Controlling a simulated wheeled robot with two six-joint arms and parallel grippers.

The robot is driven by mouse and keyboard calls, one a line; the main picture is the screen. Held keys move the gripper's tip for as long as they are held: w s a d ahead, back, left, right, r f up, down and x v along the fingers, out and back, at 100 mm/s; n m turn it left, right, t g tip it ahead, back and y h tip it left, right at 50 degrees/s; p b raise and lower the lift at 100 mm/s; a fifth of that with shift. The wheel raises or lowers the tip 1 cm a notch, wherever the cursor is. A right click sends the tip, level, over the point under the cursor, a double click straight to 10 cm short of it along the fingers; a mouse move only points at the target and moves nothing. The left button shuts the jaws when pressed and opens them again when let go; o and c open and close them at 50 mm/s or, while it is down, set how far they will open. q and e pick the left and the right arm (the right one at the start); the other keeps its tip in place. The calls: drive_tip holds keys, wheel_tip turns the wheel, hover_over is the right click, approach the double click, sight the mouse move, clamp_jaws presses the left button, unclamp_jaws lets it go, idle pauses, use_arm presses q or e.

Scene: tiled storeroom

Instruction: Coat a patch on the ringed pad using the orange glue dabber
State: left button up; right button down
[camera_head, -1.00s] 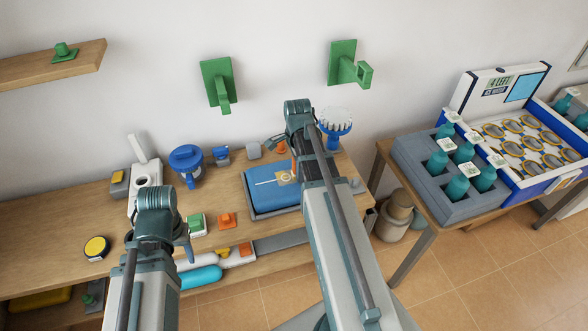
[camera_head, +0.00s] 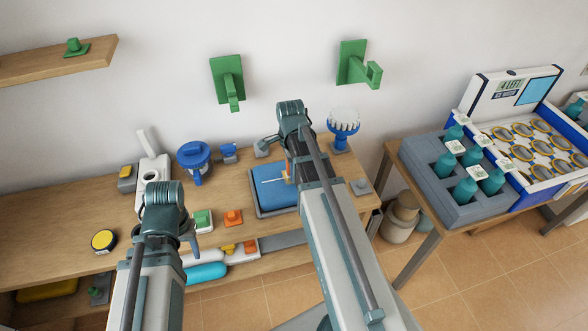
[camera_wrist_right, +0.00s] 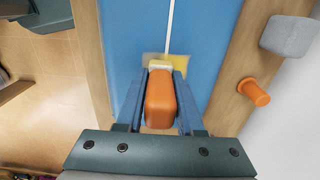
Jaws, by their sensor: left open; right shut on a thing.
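My right gripper (camera_wrist_right: 160,92) is shut on the orange glue dabber (camera_wrist_right: 161,100), whose pale tip points at the blue work mat (camera_wrist_right: 203,20). The tip is over a small patch (camera_wrist_right: 181,62), which looks yellow on one side and greyish on the other. Whether the tip touches it I cannot tell. The dabber hides most of the patch, and no ring shows now. In the head view the mat (camera_head: 268,196) lies in a grey tray, partly behind my right arm. My left gripper (camera_head: 193,246) is open and empty above the bench's front part.
An orange peg (camera_wrist_right: 254,92) and a grey block (camera_wrist_right: 287,35) stand beside the mat. A blue round container (camera_head: 195,155), a yellow-topped disc (camera_head: 104,240) and green and orange blocks are on the bench. A side table at right holds teal bottles (camera_head: 465,189).

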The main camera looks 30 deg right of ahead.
sight(281, 177)
drive_tip(key=shift+w+a, duration=0.15)
drive_tip(key=shift+a, duration=0.6)
drive_tip(key=shift+w+a, duration=0.15)
drive_tip(key=shift+a, duration=0.55)
drive_tip(key=shift+w, duration=0.15)
drive_tip(key=shift+w+d, duration=0.15)
drive_tip(key=shift+w, duration=0.3)
drive_tip(key=shift+d, duration=0.1)
drive_tip(key=shift+s+d, duration=0.2)
drive_tip(key=shift+d, duration=0.65)
drive_tip(key=shift+s+d, duration=0.2)
drive_tip(key=shift+d, duration=0.6)
drive_tip(key=shift+s+d, duration=0.2)
drive_tip(key=shift+d, duration=0.65)
drive_tip(key=shift+s+d, duration=0.2)
drive_tip(key=shift+d, duration=0.65)
